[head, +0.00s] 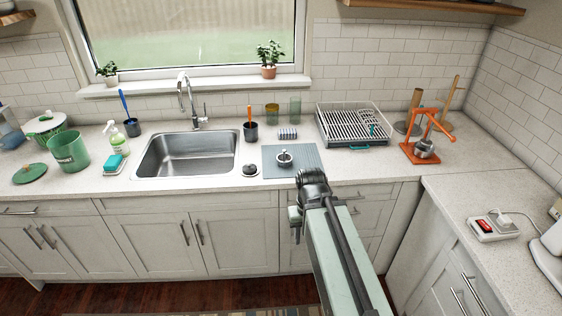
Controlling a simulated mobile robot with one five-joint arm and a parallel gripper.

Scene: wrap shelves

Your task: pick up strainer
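A small round silver metal piece (284,158) sits on the blue-grey mat (306,160) right of the sink. It may be the strainer, but it is too small to be sure. A small round dark-and-light piece (250,170) lies on the counter just left of the mat and could also be a strainer. My arm reaches up from the bottom of the head view. My gripper (296,217) is at its far end, in front of the cabinets and apart from both pieces. Its fingers are too small and dark to tell open from shut.
The steel sink (187,154) is left of the mat. Behind are a dark cup (250,132) with an orange-handled tool, two glasses (295,110) and a dish rack (352,124). An orange press (427,140) stands at right. The counter's right corner is mostly clear.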

